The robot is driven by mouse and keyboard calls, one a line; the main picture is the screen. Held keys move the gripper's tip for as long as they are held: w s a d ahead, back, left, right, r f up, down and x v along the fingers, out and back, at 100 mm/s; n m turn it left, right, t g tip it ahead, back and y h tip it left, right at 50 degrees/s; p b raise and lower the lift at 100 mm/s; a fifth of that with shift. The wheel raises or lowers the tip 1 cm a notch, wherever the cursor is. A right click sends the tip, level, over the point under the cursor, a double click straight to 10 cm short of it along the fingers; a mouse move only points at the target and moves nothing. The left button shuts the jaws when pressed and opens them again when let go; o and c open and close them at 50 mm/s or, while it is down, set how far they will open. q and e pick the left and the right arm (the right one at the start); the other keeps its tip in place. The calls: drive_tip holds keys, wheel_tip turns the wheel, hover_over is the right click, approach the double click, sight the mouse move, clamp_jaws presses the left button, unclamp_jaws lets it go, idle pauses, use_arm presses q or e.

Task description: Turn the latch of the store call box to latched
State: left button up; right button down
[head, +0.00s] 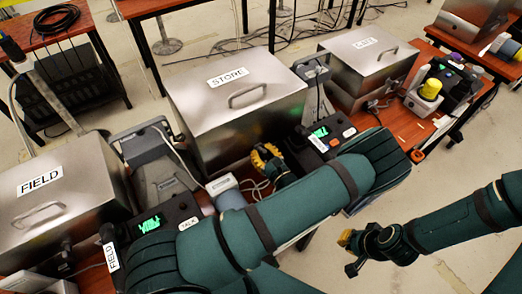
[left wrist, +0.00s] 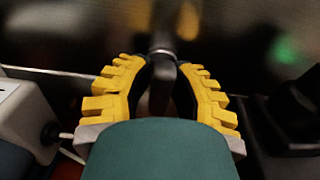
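The store call box (head: 209,105) is a grey metal box with a STORE label and a lid handle, in the middle of the head view. My left gripper (head: 264,156) is at its front face, with yellow fingers. In the left wrist view my left gripper (left wrist: 160,75) has its fingers on both sides of the dark latch (left wrist: 161,50) and appears shut on it. The latch's turn angle is hard to read in the dark picture. My right gripper (head: 348,241) hangs over the floor, away from the box; its fingers are too small to judge.
The FIELD box (head: 70,181) stands left and another metal box (head: 371,52) right. A lit green display unit (head: 318,134) is close right of my left gripper. A white block (left wrist: 22,110) and its cable lie left of it. Open floor (head: 400,276) lies below my right gripper.

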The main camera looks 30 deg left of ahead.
use_arm(q)
drive_tip(key=o, duration=0.3)
drive_tip(key=shift+r, duration=0.1)
drive_tip(key=v, duration=1.2)
idle(0.3)
